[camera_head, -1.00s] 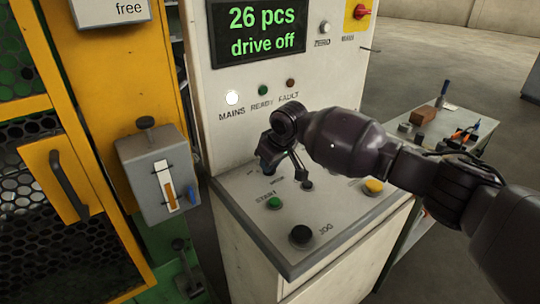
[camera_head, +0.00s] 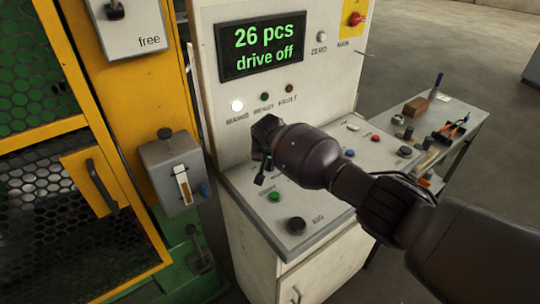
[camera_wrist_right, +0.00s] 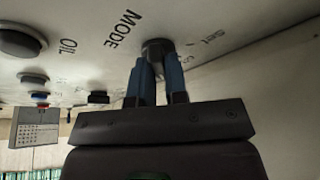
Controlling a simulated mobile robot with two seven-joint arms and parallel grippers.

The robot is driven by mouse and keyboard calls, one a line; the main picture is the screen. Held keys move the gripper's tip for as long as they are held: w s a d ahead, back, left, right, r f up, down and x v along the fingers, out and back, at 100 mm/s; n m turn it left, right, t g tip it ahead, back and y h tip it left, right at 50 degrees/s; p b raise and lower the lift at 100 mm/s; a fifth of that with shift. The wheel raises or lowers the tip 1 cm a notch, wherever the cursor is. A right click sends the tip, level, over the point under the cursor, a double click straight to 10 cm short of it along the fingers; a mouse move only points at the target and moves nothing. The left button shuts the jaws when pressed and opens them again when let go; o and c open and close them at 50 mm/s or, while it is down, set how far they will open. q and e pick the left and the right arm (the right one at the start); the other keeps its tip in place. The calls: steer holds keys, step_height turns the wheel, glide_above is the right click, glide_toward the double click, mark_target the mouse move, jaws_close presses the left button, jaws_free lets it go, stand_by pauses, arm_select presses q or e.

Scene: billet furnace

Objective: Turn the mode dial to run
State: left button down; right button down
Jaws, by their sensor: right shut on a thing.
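The mode dial (camera_wrist_right: 158,46) is a dark round knob beside the printed word MODE in the right wrist view. My right gripper (camera_wrist_right: 158,72) has its two blue fingers on either side of the knob, shut on it. In the head view the right gripper (camera_head: 262,172) is at the left part of the sloped control panel (camera_head: 340,212). The arm and gripper hide the dial there. I cannot read which setting the dial points to. The display (camera_head: 264,46) reads "26 pcs, drive off". My left gripper is not in view.
A green button (camera_head: 276,198) and a black JOG knob (camera_head: 296,225) are near the gripper on the panel. A white lamp (camera_head: 237,106) is lit. A grey lever box (camera_head: 172,172) is at the left. A side bench (camera_head: 462,112) with tools stands at the right.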

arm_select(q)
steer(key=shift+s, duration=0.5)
arm_select(e)
steer(key=shift+m, duration=0.6)
steer(key=c, duration=1.1)
jaws_free()
steer(key=shift+c, duration=0.2)
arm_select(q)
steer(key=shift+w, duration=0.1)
